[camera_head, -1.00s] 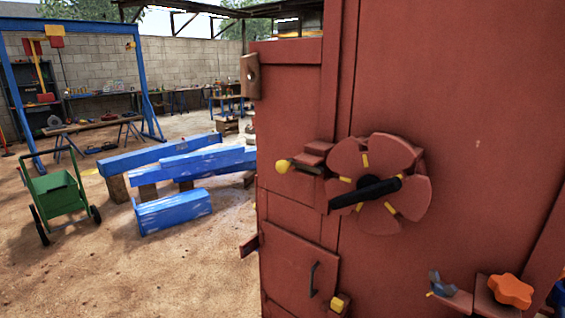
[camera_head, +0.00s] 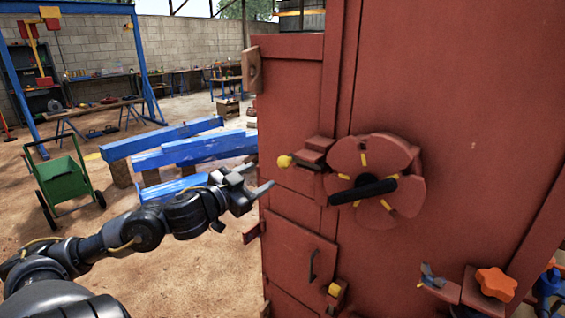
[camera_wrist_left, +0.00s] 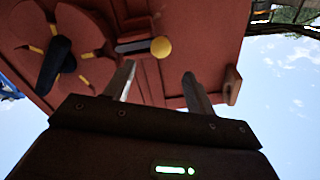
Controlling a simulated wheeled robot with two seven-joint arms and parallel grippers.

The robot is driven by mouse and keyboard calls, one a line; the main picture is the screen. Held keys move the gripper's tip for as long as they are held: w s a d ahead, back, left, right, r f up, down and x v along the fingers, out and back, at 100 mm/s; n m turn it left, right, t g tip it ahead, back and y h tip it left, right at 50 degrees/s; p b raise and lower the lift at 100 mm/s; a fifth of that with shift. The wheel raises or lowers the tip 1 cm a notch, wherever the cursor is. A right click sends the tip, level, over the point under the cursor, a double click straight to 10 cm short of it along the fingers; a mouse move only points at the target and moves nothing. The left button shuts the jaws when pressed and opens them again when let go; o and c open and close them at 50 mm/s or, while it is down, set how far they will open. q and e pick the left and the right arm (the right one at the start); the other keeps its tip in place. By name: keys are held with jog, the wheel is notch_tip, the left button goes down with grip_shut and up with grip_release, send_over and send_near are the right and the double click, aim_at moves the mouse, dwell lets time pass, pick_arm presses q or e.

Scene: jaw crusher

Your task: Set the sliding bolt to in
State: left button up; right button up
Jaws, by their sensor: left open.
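The sliding bolt (camera_head: 301,165) is a short dark rod with a round yellow knob (camera_head: 284,161) at its left end, on the red machine's front beside the round red wheel. In the left wrist view the yellow knob (camera_wrist_left: 160,47) shows beyond the fingertips, roughly between them. My left gripper (camera_head: 259,179) is open and empty, left of and slightly below the knob in the head view. Its two fingers (camera_wrist_left: 157,76) are spread apart in the left wrist view, and no contact with the knob shows. My right gripper is in neither view.
The red wheel (camera_head: 401,157) with its black handle (camera_head: 362,191) is right of the bolt. A small hatch (camera_head: 298,253) with a handle is below. An orange knob (camera_head: 496,283) is at lower right.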

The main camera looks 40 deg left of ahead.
aim_at(281, 164)
pick_arm(q)
jog(key=w, duration=0.4)
jog(key=w+p, duration=0.1)
jog(key=w, duration=0.4)
jog(key=shift+w+a+r+p, duration=0.1)
jog(key=shift+w+a+p, duration=0.1)
jog(key=shift+p, duration=0.1)
jog(key=shift+w, duration=0.7)
